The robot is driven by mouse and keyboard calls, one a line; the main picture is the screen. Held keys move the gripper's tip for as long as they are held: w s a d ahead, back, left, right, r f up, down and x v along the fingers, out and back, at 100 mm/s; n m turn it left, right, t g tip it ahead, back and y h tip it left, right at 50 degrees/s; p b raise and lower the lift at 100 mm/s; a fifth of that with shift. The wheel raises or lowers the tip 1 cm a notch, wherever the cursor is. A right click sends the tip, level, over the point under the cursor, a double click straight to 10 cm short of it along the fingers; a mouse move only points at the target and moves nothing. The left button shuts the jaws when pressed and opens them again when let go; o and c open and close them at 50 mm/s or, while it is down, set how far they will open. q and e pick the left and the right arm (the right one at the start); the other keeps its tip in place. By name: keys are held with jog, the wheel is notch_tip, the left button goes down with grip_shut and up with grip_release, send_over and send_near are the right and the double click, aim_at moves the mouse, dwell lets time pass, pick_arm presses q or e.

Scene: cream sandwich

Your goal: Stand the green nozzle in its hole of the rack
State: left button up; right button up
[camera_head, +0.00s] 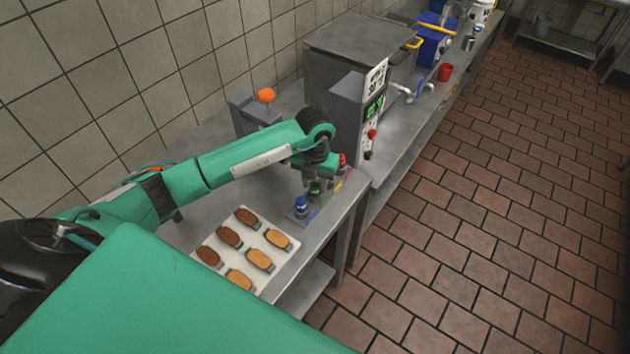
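The green nozzle (315,188) is small and stands upright at the rack (327,202), between a blue nozzle (301,206) on its left and a red nozzle (341,161) farther back. My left gripper (313,180) points down right above the green nozzle, at its top. The fingers are small and dark here, so I cannot tell whether they are closed on it. The nozzle's lower end and its hole are too small to make out. My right gripper is not in view.
A white tray (222,243) with several brown and tan biscuits lies on the steel counter left of the rack. A grey machine (345,112) with a green display stands behind the rack. The counter's front edge is close to the rack.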

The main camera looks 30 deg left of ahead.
aim_at(315, 184)
pick_arm(q)
jog(key=shift+o, duration=0.5)
jog(key=shift+r, duration=0.1)
jog(key=shift+r+p, duration=0.25)
jog(key=shift+p, duration=0.05)
notch_tip(315, 184, up, 12)
jog(key=b, duration=0.4)
jog(key=shift+f, duration=0.15)
